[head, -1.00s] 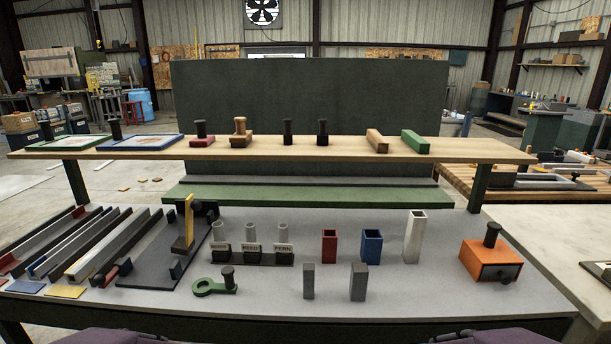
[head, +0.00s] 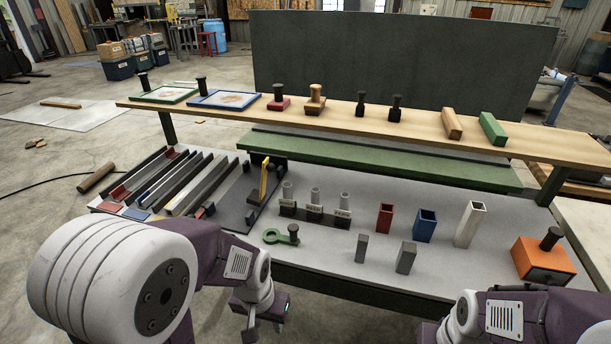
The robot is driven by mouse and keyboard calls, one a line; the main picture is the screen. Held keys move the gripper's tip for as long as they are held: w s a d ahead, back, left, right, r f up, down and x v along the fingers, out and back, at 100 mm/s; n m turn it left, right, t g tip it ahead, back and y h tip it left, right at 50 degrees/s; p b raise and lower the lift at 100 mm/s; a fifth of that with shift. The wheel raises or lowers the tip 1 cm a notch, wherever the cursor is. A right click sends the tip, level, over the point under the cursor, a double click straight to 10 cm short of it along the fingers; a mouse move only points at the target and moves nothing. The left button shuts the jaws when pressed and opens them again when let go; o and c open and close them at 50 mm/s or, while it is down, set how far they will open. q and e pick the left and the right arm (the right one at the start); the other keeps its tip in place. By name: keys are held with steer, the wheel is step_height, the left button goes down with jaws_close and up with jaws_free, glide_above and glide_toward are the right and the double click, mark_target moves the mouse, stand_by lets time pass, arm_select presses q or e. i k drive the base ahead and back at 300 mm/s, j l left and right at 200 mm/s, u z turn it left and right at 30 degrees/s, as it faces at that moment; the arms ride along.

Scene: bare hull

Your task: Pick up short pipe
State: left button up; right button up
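Three short grey upright tubes stand in a row of black holders with name plates at mid-table: a left one (head: 288,191), a middle one (head: 315,196) and a right one (head: 345,201). I cannot tell for sure which thing is the short pipe. A brown round bar (head: 96,178) also lies by the table's left end; I cannot tell whether it touches the table.
Long channels (head: 185,185) and a dark plate with a yellow lever (head: 264,180) lie left. A green ring (head: 273,236), grey blocks (head: 405,257), red (head: 384,218), blue (head: 425,226) and white (head: 469,224) square tubes and an orange box (head: 543,262) stand around. A wooden shelf (head: 350,110) spans behind.

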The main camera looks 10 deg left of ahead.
mark_target(288, 200)
steer(key=j, duration=1.25)
steer(key=k+j+z, duration=0.15)
steer(key=j, duration=1.05)
steer(key=i, duration=0.55)
